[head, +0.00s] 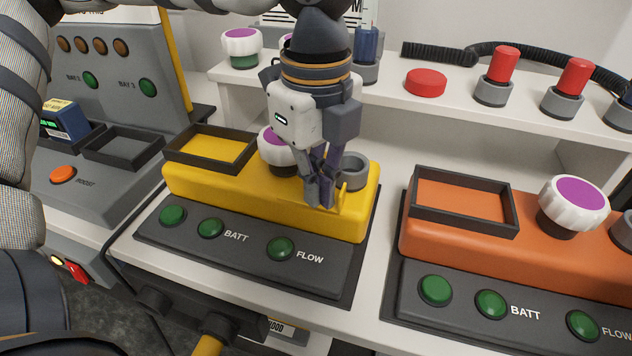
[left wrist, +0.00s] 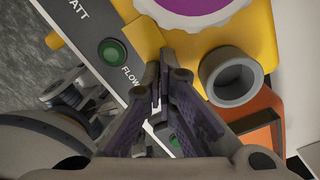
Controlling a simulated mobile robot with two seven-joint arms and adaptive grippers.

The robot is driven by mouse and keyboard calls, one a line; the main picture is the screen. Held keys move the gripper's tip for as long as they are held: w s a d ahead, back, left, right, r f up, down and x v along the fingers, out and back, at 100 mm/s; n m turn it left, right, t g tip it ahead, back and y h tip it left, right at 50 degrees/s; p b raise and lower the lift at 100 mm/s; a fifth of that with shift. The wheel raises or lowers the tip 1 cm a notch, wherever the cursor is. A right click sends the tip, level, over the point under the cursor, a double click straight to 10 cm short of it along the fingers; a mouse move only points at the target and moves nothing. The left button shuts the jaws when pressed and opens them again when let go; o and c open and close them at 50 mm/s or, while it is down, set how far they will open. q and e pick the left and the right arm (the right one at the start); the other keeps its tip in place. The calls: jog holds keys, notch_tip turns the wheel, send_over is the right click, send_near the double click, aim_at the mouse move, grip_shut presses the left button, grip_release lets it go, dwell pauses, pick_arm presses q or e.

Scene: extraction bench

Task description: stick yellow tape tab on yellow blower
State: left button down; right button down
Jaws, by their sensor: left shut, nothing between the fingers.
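The yellow blower (head: 270,195) sits on the bench behind a dark panel with several green buttons. It carries a yellow-floored tray, a white and purple knob (head: 277,148) and a grey ring port (head: 352,172). My left gripper (head: 322,200) points down at the blower's front right part, shut and empty. In the left wrist view its fingertips (left wrist: 160,78) meet near the blower's front edge, beside the grey port (left wrist: 231,77). A flat yellow patch (left wrist: 143,38), seemingly the tape tab, lies at that edge near the fingertips; its exact contact is unclear. My right gripper is out of view.
An orange blower (head: 520,245) stands to the right. A grey charger-like unit (head: 110,185) with a blue battery (head: 65,120) stands to the left. A raised white shelf behind holds a red disc (head: 426,83), red-topped posts (head: 502,66) and a black hose (head: 440,52).

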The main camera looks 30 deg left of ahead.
pick_arm(q)
jog(key=shift+r, duration=3.45)
